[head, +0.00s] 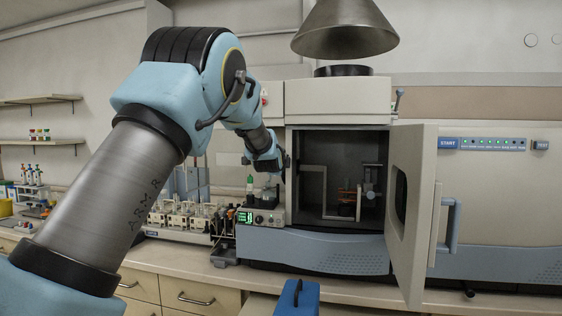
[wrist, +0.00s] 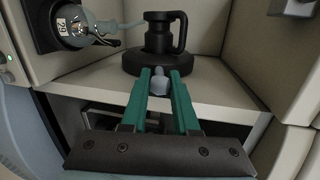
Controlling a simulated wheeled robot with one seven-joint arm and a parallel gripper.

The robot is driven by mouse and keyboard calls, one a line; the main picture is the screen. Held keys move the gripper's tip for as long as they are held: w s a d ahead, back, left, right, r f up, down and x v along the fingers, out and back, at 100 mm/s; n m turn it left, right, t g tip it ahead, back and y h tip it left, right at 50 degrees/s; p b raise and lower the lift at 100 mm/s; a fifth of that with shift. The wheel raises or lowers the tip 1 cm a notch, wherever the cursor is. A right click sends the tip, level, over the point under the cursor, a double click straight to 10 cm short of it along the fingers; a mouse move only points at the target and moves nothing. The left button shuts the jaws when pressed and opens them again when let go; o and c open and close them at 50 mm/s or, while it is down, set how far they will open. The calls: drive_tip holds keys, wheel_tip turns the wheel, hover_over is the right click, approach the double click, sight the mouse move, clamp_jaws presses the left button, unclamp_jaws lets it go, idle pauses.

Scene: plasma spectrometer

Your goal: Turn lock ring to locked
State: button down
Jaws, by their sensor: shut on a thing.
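In the wrist view, my gripper (wrist: 160,78) has its two teal fingers closed on a small grey tab (wrist: 160,86). The tab sits at the front of a round black base (wrist: 203,66), which looks like the lock ring. A black upright body (wrist: 157,38) with a side handle rises from the base. The base rests on a pale shelf inside an open compartment. In the head view, my gripper is at the left edge of the spectrometer's open chamber (head: 375,150), mostly hidden behind my wrist. The ring cannot be made out there, and no lock marking is readable.
In the wrist view, a glass bulb marked 29 (wrist: 70,26) sits in a black holder close on the left, with a tube toward the black body. In the head view, the open door (head: 410,215) stands right of the chamber. A blue case (head: 297,299) is in front.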

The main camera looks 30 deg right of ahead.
idle(0.4)
drive_tip(key=c, duration=0.7)
unclamp_jaws()
drive_tip(key=shift+s, duration=0.1)
drive_tip(key=b+v, duration=0.4)
drive_tip(key=v, duration=0.6)
drive_tip(key=shift+s+a, duration=0.2)
drive_tip(key=shift+a, duration=0.05)
drive_tip(key=shift+r, duration=0.1)
